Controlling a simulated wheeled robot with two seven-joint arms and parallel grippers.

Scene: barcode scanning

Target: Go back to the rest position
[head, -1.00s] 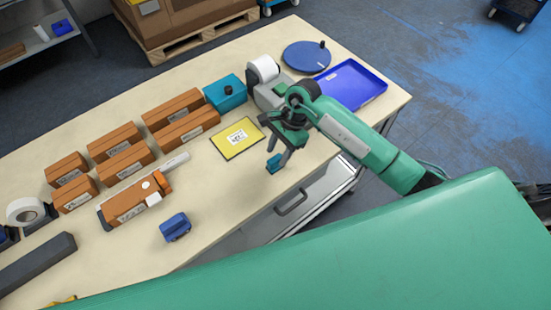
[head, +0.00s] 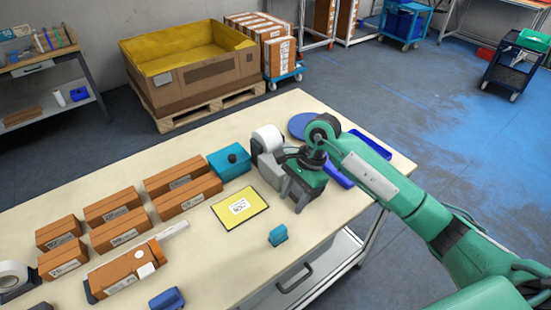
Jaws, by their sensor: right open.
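My right gripper (head: 297,198) hangs over the right part of the table, beside the white label roll and its grey holder. Its jaws are open and empty, and the arm partly hides the blue tray (head: 372,144) behind it. A small teal-blue block (head: 278,235) stands on the table near the front edge, apart from the gripper. A yellow sheet with a white label (head: 240,208) lies left of the gripper. My left gripper is not in view.
Several brown boxes (head: 116,206) stand in rows on the left. A teal box (head: 230,162) and the label roll (head: 267,138) stand near the back edge. A blue object (head: 166,299) lies at the front. A large carton (head: 190,78) sits on a pallet behind the table.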

